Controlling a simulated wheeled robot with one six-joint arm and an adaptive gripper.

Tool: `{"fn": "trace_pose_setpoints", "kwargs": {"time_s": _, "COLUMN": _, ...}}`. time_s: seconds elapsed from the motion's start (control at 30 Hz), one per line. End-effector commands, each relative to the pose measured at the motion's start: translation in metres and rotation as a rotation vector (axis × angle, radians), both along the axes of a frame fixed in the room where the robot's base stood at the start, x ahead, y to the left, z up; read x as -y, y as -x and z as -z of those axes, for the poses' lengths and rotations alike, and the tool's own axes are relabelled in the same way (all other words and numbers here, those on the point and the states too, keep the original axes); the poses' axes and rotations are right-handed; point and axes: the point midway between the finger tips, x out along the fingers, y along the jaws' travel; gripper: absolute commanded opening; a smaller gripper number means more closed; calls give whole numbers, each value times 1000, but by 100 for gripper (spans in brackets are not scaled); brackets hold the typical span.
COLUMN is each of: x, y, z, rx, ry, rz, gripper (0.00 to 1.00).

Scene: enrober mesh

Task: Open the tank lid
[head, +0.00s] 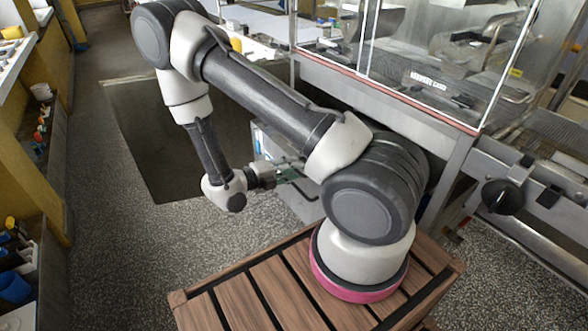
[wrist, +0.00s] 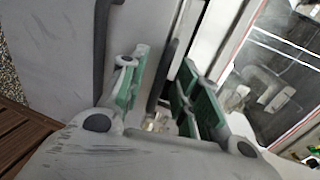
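My gripper (head: 288,172) is low beside the grey metal side of the machine in the head view, partly hidden behind my own arm. In the wrist view my gripper (wrist: 160,75) has its two green-padded fingers spread apart. A dark, narrow upright bar (wrist: 163,72) shows between or just beyond them; I cannot tell whether it touches either finger. A pale grey metal panel (wrist: 50,50) fills the left of the wrist view, with a dark vertical strip along its edge. I cannot make out the tank lid for certain in either view.
The machine has a clear-walled hood (head: 425,60) over its frame and a black knob (head: 502,196) at the right. A dark mat (head: 165,130) lies on the speckled floor. Yellow-fronted shelves (head: 40,140) with small items line the left. Floor between is free.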

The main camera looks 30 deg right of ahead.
Motion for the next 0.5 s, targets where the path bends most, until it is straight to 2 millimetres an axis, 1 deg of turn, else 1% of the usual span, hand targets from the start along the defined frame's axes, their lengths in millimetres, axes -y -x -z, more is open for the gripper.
{"fn": "trace_pose_setpoints", "kwargs": {"time_s": 0.03, "x": 5, "y": 0, "z": 1, "rx": -1, "ry": 0, "rz": 2, "gripper": 32}}
{"fn": "trace_pose_setpoints", "kwargs": {"time_s": 0.1, "x": 9, "y": 0, "z": 2, "rx": 0, "ry": 0, "rz": 1, "gripper": 32}}
{"fn": "trace_pose_setpoints", "kwargs": {"time_s": 0.37, "x": 11, "y": 0, "z": 2, "rx": 1, "ry": -1, "rz": -1, "gripper": 32}}
{"fn": "trace_pose_setpoints", "kwargs": {"time_s": 0.4, "x": 11, "y": 0, "z": 2, "rx": 1, "ry": -1, "rz": -1, "gripper": 28}}
{"fn": "trace_pose_setpoints", "kwargs": {"time_s": 0.47, "x": 11, "y": 0, "z": 2, "rx": 1, "ry": -1, "rz": 0, "gripper": 17}}
{"fn": "trace_pose_setpoints", "kwargs": {"time_s": 0.5, "x": 11, "y": 0, "z": 2, "rx": 1, "ry": -1, "rz": 0, "gripper": 10}}
